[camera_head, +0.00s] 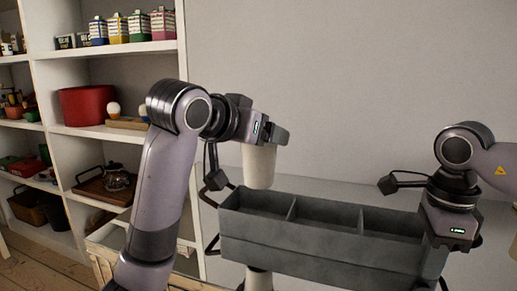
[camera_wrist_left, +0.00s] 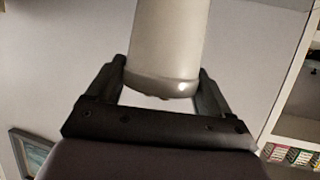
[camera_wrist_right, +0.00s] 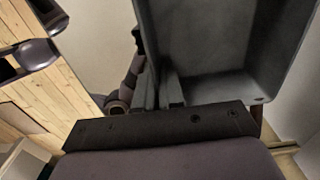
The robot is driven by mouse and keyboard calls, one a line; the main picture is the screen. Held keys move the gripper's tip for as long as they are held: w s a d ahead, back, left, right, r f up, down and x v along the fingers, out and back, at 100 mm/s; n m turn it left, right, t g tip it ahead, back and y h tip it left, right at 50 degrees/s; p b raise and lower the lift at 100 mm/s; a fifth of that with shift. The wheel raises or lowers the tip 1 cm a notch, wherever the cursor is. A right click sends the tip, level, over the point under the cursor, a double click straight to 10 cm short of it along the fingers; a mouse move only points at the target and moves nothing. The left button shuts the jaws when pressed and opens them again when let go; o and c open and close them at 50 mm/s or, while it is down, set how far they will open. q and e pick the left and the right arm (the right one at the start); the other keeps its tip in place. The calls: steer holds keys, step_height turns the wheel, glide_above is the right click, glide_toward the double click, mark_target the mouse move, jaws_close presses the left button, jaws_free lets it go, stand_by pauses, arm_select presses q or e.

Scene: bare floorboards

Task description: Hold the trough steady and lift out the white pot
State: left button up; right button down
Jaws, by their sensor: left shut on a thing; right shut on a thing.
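The white pot (camera_head: 259,166) is a plain off-white cylinder. My left gripper (camera_head: 268,133) is shut on its upper part; the left wrist view shows the pot (camera_wrist_left: 168,45) between the two fingers (camera_wrist_left: 160,82). The pot hangs roughly upright at the trough's left end, its lower edge about level with the back rim in the picture; I cannot tell the exact gap. The grey trough (camera_head: 320,252) has three compartments, with nothing visible in them. My right gripper (camera_wrist_right: 168,90) is shut on the trough's wall at its right end; its fingertips are mostly hidden in the head view.
A white shelf unit (camera_head: 183,90) stands at the left, holding cartons, a red pot (camera_head: 87,105) and a glass teapot (camera_head: 117,178). A pale support (camera_head: 258,280) shows below the trough. A bare wall (camera_head: 350,80) is behind, with free room above the trough.

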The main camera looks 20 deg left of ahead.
arm_select(q)
steer(key=shift+r, duration=0.2)
arm_select(e)
steer(key=c, duration=1.2)
jaws_free()
